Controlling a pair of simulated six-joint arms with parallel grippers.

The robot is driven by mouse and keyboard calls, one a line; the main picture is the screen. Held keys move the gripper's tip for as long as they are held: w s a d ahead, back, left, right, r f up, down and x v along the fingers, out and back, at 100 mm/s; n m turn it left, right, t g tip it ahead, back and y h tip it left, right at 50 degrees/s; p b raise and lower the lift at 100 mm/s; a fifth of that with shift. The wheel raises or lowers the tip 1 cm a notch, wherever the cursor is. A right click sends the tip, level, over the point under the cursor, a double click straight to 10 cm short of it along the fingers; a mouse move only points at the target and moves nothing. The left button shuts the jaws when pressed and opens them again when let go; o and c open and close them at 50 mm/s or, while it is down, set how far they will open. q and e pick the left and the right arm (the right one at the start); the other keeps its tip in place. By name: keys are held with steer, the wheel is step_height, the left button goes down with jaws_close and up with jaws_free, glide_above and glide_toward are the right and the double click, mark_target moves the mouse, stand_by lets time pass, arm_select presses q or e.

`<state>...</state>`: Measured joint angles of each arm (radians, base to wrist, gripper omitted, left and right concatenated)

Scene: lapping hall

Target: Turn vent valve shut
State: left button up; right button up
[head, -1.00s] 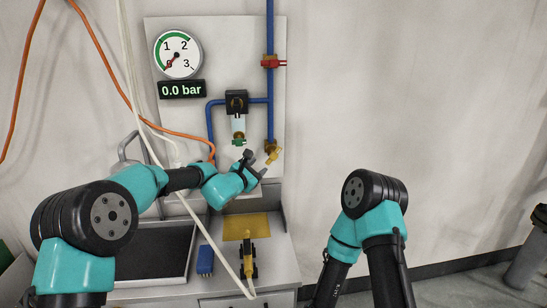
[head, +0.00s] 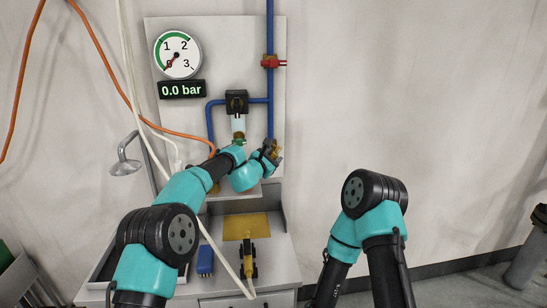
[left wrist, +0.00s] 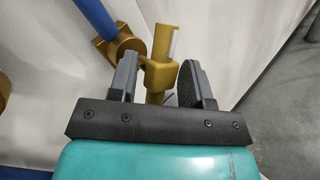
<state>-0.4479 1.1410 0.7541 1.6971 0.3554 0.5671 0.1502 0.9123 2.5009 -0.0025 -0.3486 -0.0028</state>
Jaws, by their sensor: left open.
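A brass-yellow valve (left wrist: 160,72) with an upright yellow lever (left wrist: 166,40) is at the lower end of the blue pipe (left wrist: 93,18); it looks like the vent valve. In the head view the valve (head: 276,146) is partly hidden by my left gripper (head: 271,154). In the left wrist view my left gripper (left wrist: 157,80) is open, with one finger on each side of the brass part. I cannot tell whether either finger touches it. My right arm's links show, but its gripper is out of view.
A red valve (head: 271,62) sits higher on the blue pipe. A gauge (head: 178,54) points at 0, and a display (head: 182,90) reads 0.0 bar. White and orange cables hang near my left arm.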

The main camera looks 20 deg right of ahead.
arm_select(q)
steer(key=shift+w+d, duration=0.3)
steer(key=shift+c, duration=0.2)
jaws_close()
